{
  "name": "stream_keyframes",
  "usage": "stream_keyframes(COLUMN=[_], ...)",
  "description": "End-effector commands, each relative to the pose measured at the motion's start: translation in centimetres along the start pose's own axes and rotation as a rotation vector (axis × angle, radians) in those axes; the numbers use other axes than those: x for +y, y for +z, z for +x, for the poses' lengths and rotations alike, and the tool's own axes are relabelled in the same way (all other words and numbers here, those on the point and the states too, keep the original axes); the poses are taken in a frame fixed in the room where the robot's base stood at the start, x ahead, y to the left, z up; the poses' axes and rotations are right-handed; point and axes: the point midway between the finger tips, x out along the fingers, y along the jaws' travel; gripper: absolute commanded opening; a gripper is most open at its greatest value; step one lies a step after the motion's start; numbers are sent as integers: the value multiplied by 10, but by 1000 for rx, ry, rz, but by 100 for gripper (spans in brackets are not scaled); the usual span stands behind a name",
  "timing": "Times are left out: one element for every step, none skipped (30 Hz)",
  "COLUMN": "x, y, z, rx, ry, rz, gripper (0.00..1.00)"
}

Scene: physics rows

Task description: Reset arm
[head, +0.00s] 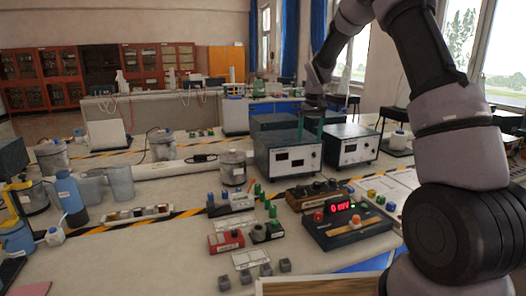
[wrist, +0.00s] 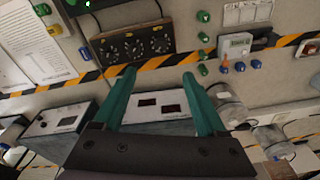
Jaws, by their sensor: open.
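My gripper (wrist: 159,74) shows in the wrist view with two teal fingers spread apart, and nothing is between them. In the head view my arm arches up from the right and down, and my gripper (head: 311,125) hangs over the white-fronted instrument boxes near the middle of the table. A white-fronted box (head: 290,158) is just below it and also shows between and behind the fingers in the wrist view (wrist: 158,103). I cannot tell the exact gap between the fingertips and the box.
A second instrument box (head: 352,150) stands to the right. A dark device with a red display (head: 345,222), a brown knob box (head: 314,193) and a red block (head: 226,241) sit nearer. Jars and a blue bottle (head: 70,195) stand at left.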

Motion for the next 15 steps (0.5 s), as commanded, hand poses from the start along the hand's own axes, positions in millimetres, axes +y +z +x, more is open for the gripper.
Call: stream_keyframes(x=[3,4,6,7,9,10,12,12,14,15,16,17,18,19,20], y=[12,19,29,37,46,58,67,77,90,101,112,126,137,148,164], z=[-30,-45,-64,-78,-91,-108,-120,-131,-146,-156,-165,-177,-186,-194,-203], rx=[31,46,65,80,96,115,129,144,163,177,192,211,226,241,261], ry=[-8,-13,-20,-26,-31,-39,-45,-51,-59,-65,-71,-80,-86,-93,-102], rz=[20,32,48,61,74,90,102,114,129,142,154,170,181,193,209], gripper=[74,74,74,74,74,74,74,74,74,74,74,74,74,74,74])
